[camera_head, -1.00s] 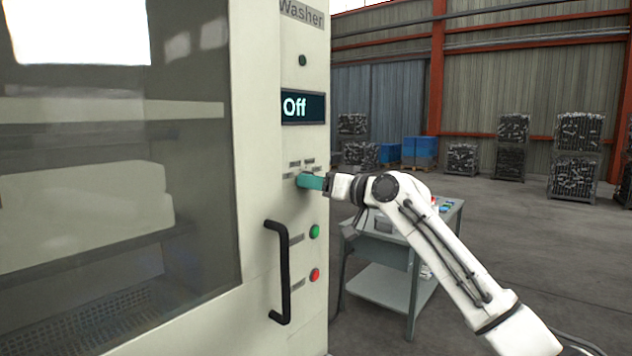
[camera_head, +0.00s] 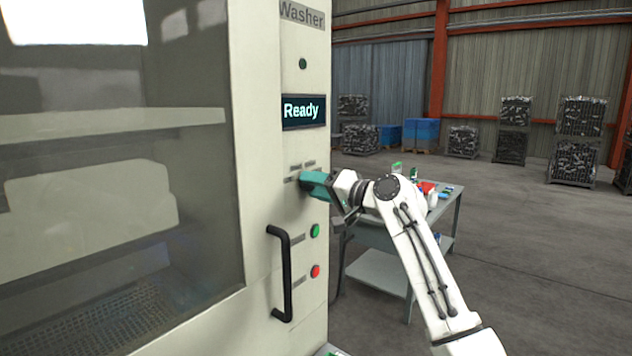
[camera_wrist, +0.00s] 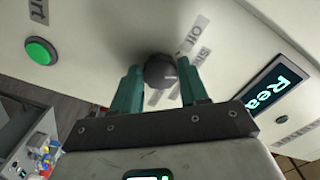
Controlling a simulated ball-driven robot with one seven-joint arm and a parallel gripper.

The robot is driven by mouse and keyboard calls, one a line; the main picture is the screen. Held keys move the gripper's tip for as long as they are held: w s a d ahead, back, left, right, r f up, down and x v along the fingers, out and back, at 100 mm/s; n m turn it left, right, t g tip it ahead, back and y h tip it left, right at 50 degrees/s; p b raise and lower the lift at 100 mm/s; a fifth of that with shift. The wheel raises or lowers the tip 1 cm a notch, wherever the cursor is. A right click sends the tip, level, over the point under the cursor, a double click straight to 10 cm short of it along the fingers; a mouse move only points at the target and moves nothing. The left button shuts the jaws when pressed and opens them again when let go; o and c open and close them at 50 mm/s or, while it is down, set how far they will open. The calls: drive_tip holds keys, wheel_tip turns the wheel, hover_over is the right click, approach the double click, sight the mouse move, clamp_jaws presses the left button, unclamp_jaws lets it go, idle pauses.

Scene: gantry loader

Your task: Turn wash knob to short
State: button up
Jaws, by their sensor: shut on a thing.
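The washer panel (camera_head: 272,140) carries a display (camera_head: 303,111) that reads "Ready". The wash knob (camera_wrist: 160,72) is a dark round knob, seen in the wrist view between the teal fingers of my gripper (camera_wrist: 160,88). My gripper is shut on the knob, with a finger at each side. In the head view my gripper (camera_head: 312,183) reaches the panel from the right and hides the knob. Small labels (camera_wrist: 186,40) sit around the knob; one reads "Off", and the others are too blurred or covered to read surely.
A green button (camera_head: 315,231) and a red button (camera_head: 315,271) lie below the knob, beside a black door handle (camera_head: 283,272). A grey table (camera_head: 385,270) with small items stands behind my arm. Open floor lies to the right.

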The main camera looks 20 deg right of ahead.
drive_tip(key=shift+d, duration=0.1)
idle(0.4)
drive_tip(key=o, duration=1.1)
drive_tip(key=shift+c, duration=0.2)
drive_tip(key=b+v, duration=0.3)
drive_tip(key=v, duration=0.7)
drive_tip(key=shift+s+d, duration=0.2)
drive_tip(key=shift+s, duration=0.1)
drive_tip(key=shift+f, duration=0.1)
